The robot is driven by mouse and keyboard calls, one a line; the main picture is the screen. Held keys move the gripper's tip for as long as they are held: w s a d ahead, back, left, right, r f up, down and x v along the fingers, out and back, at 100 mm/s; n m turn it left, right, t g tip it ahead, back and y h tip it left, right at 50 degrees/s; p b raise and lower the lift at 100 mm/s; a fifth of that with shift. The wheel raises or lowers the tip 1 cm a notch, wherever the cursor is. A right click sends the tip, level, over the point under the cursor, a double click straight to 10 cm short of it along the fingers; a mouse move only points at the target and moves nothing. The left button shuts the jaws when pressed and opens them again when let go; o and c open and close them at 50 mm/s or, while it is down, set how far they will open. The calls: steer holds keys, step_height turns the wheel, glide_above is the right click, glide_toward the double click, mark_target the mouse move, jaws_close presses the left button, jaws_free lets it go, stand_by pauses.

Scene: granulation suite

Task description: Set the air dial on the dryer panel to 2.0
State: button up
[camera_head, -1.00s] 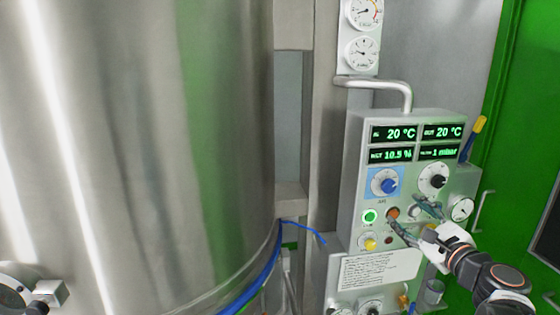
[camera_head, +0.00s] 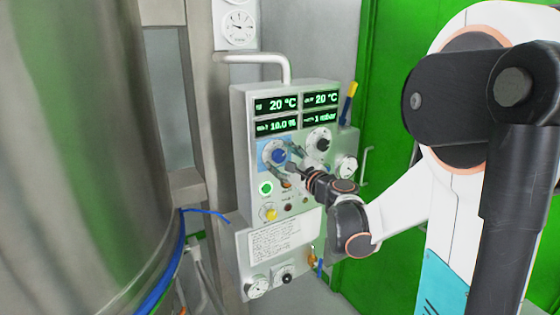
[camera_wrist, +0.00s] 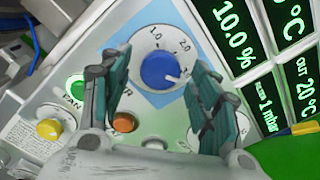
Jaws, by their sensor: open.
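The air dial is a blue knob (camera_head: 278,156) on a light-blue square, at the left of the dryer panel (camera_head: 240,130). In the wrist view the blue knob (camera_wrist: 159,70) has a white pointer mark at its lower right. The printed 1.0 and 2.0 show above and at upper right of it; the pointer lies clockwise past 2.0. My gripper (camera_wrist: 157,68) is open, with one finger left and one right of the knob, apparently in front of the panel. No contact shows. In the head view my gripper (camera_head: 290,158) partly covers the dial's right side.
A second, black knob (camera_head: 320,139) is right of the air dial. A green-lit button (camera_head: 266,188), an orange button (camera_wrist: 124,122) and a yellow button (camera_head: 270,213) are below. Green readouts (camera_head: 297,112) are above. A steel vessel (camera_head: 80,150) stands left.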

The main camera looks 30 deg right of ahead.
steer(key=shift+w, duration=0.55)
steer(key=c, duration=1.1)
steer(key=shift+o, duration=0.2)
steer(key=shift+n, duration=0.3)
steer(key=n, duration=0.5)
steer(key=shift+n+b, duration=0.3)
steer(key=shift+b, duration=0.05)
steer(key=n, duration=0.5)
steer(key=shift+n, duration=0.4)
